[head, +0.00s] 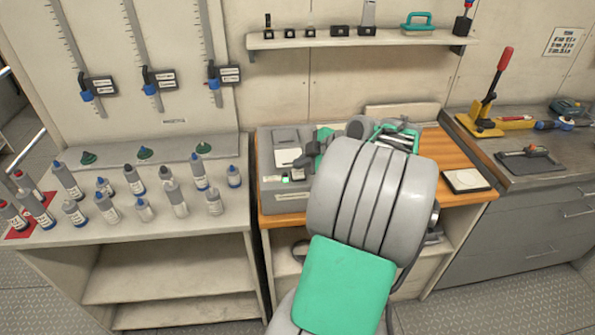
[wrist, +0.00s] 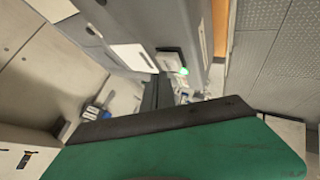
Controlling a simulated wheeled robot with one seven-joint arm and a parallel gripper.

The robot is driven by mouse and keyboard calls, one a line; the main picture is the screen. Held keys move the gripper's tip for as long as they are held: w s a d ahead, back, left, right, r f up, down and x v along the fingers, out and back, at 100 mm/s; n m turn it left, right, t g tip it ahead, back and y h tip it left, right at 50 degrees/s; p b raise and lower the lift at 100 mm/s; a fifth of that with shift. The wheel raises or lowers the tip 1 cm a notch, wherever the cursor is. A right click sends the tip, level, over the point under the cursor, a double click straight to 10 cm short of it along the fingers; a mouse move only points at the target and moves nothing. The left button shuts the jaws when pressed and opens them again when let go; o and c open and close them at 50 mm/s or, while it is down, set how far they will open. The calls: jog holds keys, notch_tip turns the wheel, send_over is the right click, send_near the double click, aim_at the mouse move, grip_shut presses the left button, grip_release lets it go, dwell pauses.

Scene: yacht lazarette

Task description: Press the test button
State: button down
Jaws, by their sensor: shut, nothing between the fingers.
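A grey panel unit (head: 283,140) stands on the wooden-topped bench, with a white label plate on its front. A small green-lit button (head: 286,178) shows at its lower left; the green glow also shows in the wrist view (wrist: 184,71) on a pale block. My gripper (head: 303,161) is shut and empty, close to the right of the white plate and above and right of the green light. In the wrist view the green and black gripper (wrist: 160,122) fills the lower part. My arm hides much of the bench. Whether the fingertips touch the unit I cannot tell.
Several bottles stand on the left bench (head: 240,215). A wall shelf (head: 360,42) holds small items. A red-handled press (head: 490,95) and tools lie on the right counter (head: 555,150). A white square pad (head: 466,181) lies at the wooden top's right end.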

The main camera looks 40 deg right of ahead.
aim_at(301, 173)
jog(key=shift+r, duration=0.2)
jog(key=shift+r+p, duration=1.2)
jog(key=shift+r, duration=1.3)
